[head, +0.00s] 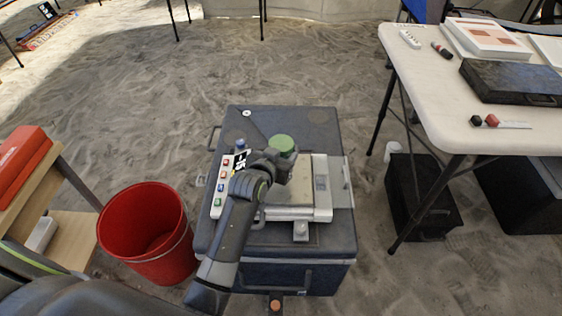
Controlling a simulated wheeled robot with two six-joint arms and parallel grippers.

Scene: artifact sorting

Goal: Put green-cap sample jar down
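The green-cap sample jar shows mainly as its round green cap (282,143); its body is mostly hidden behind my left gripper. My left gripper (279,163) is at the jar, just below the cap, and appears shut around it; its fingertips are hard to make out. Jar and gripper are over a pale flat device (322,200) on a dark blue case (335,240). I cannot tell whether the jar's bottom touches the device. My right gripper is not in view.
A panel with coloured buttons (222,188) lies left of the device. A red bucket (150,235) stands left of the case. A white table (440,100) at right holds a black case (515,82) and small items. The case's far end is mostly clear.

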